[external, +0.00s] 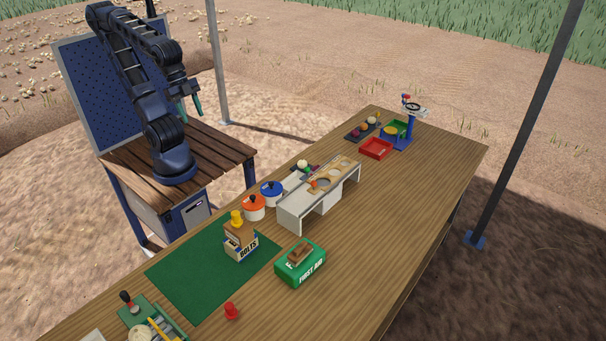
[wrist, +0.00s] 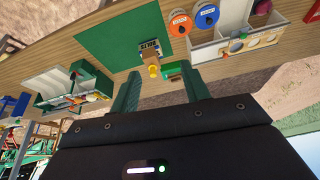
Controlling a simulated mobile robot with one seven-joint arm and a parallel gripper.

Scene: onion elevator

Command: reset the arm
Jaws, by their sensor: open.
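My arm stands folded upright on its wooden stand beside the long table. My gripper (external: 190,108) hangs in the air above the stand, apart from the table and everything on it. In the wrist view my gripper (wrist: 160,90) shows two green fingers spread apart with nothing between them that they touch. The bolts box (wrist: 150,50) and its yellow top appear beyond the fingers.
The wooden table (external: 400,200) holds a green mat (external: 180,280), a bolts box (external: 240,245), a green first aid box (external: 300,265), a white sorting stand (external: 290,215), orange (external: 253,208) and blue (external: 271,194) pots, and a red tray (external: 376,149). Posts (external: 525,125) rise nearby.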

